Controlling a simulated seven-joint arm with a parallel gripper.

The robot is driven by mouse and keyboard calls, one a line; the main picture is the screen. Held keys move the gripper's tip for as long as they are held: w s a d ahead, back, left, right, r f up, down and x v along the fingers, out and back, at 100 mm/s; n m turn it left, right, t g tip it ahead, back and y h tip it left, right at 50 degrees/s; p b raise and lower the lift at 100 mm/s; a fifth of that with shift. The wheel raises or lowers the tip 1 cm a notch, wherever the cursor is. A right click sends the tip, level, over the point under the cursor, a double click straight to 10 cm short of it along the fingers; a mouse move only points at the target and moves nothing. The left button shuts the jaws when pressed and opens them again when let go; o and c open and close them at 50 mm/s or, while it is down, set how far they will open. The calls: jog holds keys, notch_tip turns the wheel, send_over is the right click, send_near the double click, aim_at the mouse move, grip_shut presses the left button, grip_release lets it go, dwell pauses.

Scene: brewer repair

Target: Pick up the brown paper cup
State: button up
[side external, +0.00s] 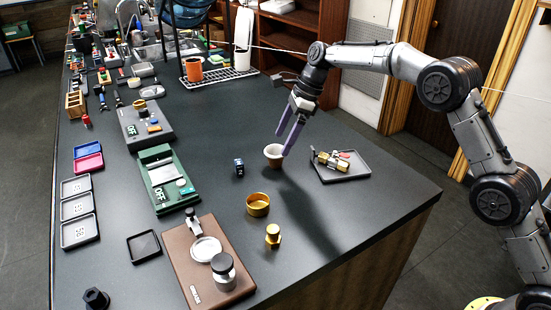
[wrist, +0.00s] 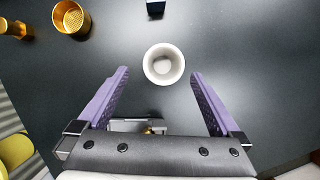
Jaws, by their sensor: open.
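The brown paper cup (side external: 274,156) stands upright on the dark worktop, tan outside with a pale inside. In the wrist view the cup (wrist: 163,64) is seen from above, its round mouth centred just beyond my fingertips. My gripper (side external: 283,144) is open and empty, with its purple fingers pointing down close to the cup in the side view. The wrist view shows both fingers of my gripper (wrist: 159,73) spread wider than the cup, one toward each side. I cannot tell whether a fingertip touches the cup.
A black tray (side external: 358,173) with brass parts lies right of the cup. A small dark blue block (side external: 239,167) lies to its left. A gold basket (side external: 257,205) and a gold fitting (side external: 273,236) stand nearer the front. An orange cup (side external: 194,69) stands on a rack behind.

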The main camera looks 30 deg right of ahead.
aim_at(277, 151)
jog(key=shift+d+x, duration=0.2)
jog(key=shift+x, duration=2.45)
jog(key=shift+w, duration=0.2)
jog(key=c, duration=1.2)
jog(key=shift+c, duration=0.2)
